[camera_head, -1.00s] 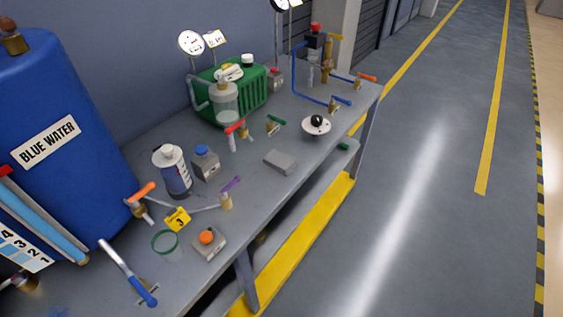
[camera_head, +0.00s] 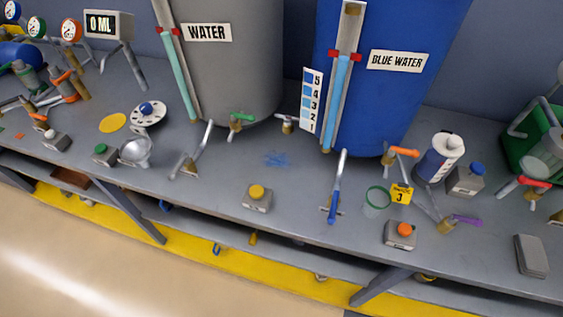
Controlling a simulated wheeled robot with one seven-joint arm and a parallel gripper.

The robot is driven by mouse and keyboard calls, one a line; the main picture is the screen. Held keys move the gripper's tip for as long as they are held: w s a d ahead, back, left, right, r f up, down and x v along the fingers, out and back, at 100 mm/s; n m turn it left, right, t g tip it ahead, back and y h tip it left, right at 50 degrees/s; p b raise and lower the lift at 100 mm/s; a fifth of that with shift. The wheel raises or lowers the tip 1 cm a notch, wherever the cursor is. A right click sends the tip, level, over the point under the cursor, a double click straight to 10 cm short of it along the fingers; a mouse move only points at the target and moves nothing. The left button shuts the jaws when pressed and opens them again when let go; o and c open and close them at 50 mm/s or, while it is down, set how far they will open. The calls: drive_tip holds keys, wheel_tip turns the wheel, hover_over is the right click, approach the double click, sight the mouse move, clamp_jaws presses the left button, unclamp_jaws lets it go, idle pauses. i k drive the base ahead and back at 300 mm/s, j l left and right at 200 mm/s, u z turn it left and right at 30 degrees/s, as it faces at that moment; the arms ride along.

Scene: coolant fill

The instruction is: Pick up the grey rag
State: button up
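A flat grey rectangular piece (camera_head: 531,255), which looks like the folded grey rag, lies on the bench top (camera_head: 480,262) near its front edge at the far right of the head view. Nothing covers it. The grey is close to that of the bench, so I cannot make out its cloth texture. My gripper is not in view.
A grey WATER tank (camera_head: 235,75) and a blue BLUE WATER tank (camera_head: 400,95) stand at the back.

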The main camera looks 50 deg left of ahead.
sight(533, 259)
drive_tip(key=i+l+u, duration=0.1)
drive_tip(key=l, duration=0.35)
drive_tip(key=i+l+u, duration=0.1)
drive_tip(key=l, duration=0.35)
drive_tip(key=i+l+u, duration=0.1)
drive_tip(key=i+l, duration=0.15)
drive_tip(key=l, duration=0.2)
drive_tip(key=i+l+u, duration=0.1)
drive_tip(key=l, duration=0.4)
drive_tip(key=u, duration=0.75)
